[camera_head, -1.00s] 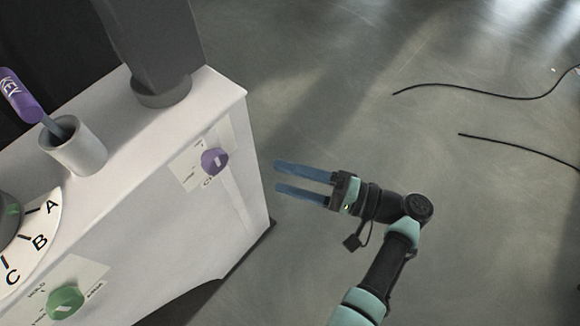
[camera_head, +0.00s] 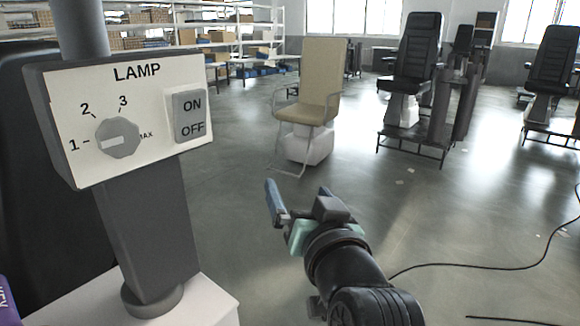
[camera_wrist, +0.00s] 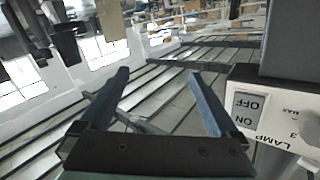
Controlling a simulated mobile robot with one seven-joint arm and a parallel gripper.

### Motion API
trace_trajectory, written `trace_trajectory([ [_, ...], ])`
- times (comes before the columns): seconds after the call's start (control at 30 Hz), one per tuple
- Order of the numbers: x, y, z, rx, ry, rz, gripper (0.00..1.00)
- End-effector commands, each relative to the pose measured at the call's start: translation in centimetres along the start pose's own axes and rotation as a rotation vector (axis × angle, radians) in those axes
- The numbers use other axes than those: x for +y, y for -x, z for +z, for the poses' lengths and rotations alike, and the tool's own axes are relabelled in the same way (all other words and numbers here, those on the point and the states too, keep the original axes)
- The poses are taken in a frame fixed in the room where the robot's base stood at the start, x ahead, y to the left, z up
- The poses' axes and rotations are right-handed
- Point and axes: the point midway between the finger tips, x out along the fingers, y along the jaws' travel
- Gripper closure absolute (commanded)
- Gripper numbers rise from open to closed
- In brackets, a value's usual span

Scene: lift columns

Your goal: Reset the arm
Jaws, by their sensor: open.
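My gripper (camera_head: 288,208) is raised in the lower middle of the head view, to the right of the lamp box, and holds nothing. In the wrist view my gripper (camera_wrist: 165,95) shows two blue fingers spread wide apart with nothing between them. The lamp box (camera_head: 125,115) has a dial marked 1, 2, 3 and MAX, with an ON/OFF switch (camera_head: 190,116) beside it. The box also shows at the right of the wrist view (camera_wrist: 283,112), beyond the right finger. My gripper looks apart from it.
The box stands on a dark column (camera_head: 150,235) rising from a white cabinet (camera_head: 212,300). A beige chair (camera_head: 318,85) and several black chairs (camera_head: 418,60) stand further back. Cables (camera_head: 480,266) lie on the floor at right. The floor between is open.

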Motion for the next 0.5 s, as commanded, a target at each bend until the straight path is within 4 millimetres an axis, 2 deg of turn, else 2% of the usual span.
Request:
trace_trajectory([
  [0.03, -1.6, 1.2, -3.6, 0.11, 0.058, 0.012, 0.03],
  [0.1, -3.6, 3.4, -8.1, 0.259, 0.129, 0.033, 0.03],
  [0.17, -5.3, 5.8, -11.7, 0.387, 0.183, 0.05, 0.03],
  [0.2, -6.6, 7.6, -13.8, 0.472, 0.215, 0.059, 0.03],
  [0.27, -8.4, 10.6, -16.8, 0.599, 0.26, 0.071, 0.03],
  [0.3, -9.6, 12.9, -18.6, 0.684, 0.286, 0.078, 0.03],
  [0.37, -11.3, 16.4, -20.9, 0.81, 0.322, 0.088, 0.03],
  [0.4, -12.4, 19.0, -22.3, 0.895, 0.343, 0.095, 0.03],
  [0.43, -13.1, 19.8, -24.0, 0.919, 0.349, 0.1, 0.03],
  [0.5, -13.6, 19.2, -26.9, 0.898, 0.346, 0.102, 0.03],
])
